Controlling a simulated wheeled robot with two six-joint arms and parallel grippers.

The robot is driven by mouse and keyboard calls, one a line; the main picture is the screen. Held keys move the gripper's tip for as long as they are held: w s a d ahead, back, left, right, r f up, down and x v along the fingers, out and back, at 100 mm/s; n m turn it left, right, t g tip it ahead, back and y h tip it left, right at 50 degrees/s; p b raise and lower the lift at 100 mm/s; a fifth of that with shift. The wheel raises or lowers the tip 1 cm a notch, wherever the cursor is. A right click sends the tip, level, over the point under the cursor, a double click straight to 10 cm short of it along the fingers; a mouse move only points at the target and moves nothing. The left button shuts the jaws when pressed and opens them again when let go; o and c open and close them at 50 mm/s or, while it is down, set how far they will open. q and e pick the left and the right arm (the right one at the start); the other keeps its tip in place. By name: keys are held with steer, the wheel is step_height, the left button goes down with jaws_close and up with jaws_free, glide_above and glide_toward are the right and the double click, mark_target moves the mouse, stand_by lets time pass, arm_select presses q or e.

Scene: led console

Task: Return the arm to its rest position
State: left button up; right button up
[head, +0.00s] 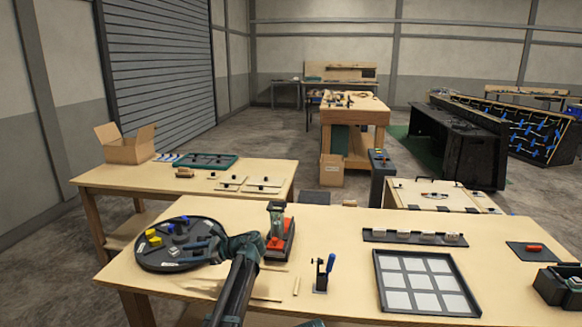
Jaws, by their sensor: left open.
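My left gripper (196,254) is open over the right part of a round black tray (150,262) on the near table. My dark left arm rises from the bottom edge and bends left at the wrist. The tray holds several small yellow, blue, grey and dark pieces. I see nothing held between the fingers, though the view is small. My right gripper is not in view.
A red and black device (279,238) stands close right of my left wrist. A small clamp-like stand (322,274) with a blue handle, a gridded panel (380,283) and a dark bin (543,286) lie farther right. Bare tabletop (340,240) shows between them.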

arm_select(q)
steer(key=s+d+f+n+g+h+b, duration=0.1)
steer(key=s+d+f+n+h+b, duration=0.25)
steer(key=s+d+f, duration=0.7)
steer(key=s+d+f+n+g+h+b, duration=0.15)
steer(key=s+d+f+n+h, duration=0.45)
steer(key=s, duration=0.7)
steer(key=s+d+f+n+h+b, duration=0.35)
steer(key=s+d+f, duration=0.5)
steer(key=s, duration=0.35)
step_height(320, 180, up, 15)
steer(key=w+p, duration=0.1)
steer(key=p, duration=1.3)
steer(key=shift+d+m+p, duration=0.3)
steer(key=shift+d+m, duration=0.1)
steer(key=shift+f, duration=0.15)
steer(key=shift+d, duration=0.15)
